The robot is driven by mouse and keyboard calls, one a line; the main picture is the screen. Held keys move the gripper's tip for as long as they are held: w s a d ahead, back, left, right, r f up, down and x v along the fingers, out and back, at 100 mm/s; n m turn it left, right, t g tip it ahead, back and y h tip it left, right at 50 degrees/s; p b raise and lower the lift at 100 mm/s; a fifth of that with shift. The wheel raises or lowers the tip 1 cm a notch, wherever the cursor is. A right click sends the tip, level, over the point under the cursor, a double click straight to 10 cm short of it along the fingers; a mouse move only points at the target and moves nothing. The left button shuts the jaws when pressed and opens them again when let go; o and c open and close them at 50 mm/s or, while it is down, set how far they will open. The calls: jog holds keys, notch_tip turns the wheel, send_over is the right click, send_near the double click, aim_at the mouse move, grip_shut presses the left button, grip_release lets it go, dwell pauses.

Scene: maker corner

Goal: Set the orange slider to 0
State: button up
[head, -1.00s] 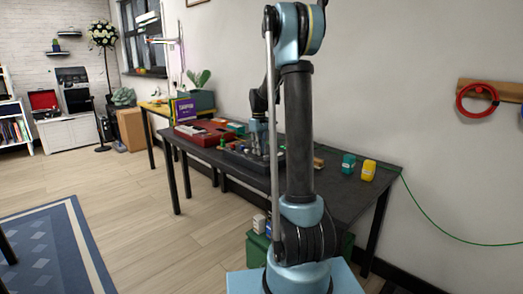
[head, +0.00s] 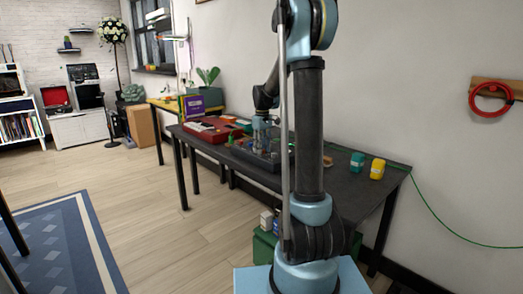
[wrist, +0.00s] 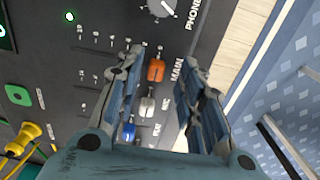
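The orange slider (wrist: 156,71) is an orange cap on a dark mixer panel (wrist: 65,60) in the wrist view. It lies between the two finger pads of my gripper (wrist: 161,58), with a visible gap on the right. The left finger is close to it; whether it touches I cannot tell. My gripper is open over the panel. A white slider (wrist: 147,106) and a blue slider (wrist: 128,133) lie in a row below the orange one, also between the fingers. The word MAIN is printed beside the orange cap. In the head view my gripper (head: 262,138) is over the mixer on the black table.
A grey knob (wrist: 160,6) marked PHONES, a green button (wrist: 18,95) and a yellow plug (wrist: 27,133) are on the panel. In the head view, a red device (head: 205,128) is left of the mixer; teal (head: 357,161) and yellow (head: 377,169) containers stand to the right.

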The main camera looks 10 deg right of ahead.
notch_tip(320, 180, up, 12)
jog(key=shift+f, duration=0.25)
dwell(0.4)
jog(key=s+d+m, duration=0.2)
jog(key=s, duration=1)
jog(key=s+f+m, duration=0.1)
jog(key=s+f, duration=0.5)
jog(key=s, duration=0.3)
jog(key=s+d+f+m+t, duration=0.1)
jog(key=s+f+m, duration=0.1)
jog(key=s+f, duration=0.4)
jog(key=s+d+f+m+t, duration=0.1)
jog(key=s+f, duration=0.5)
jog(key=s, duration=0.7)
jog(key=shift+s+d+f+m, duration=0.2)
jog(key=shift+s+d+m, duration=0.1)
jog(key=shift+m, duration=0.2)
jog(key=shift+w+f, duration=0.2)
jog(key=shift+w, duration=0.25)
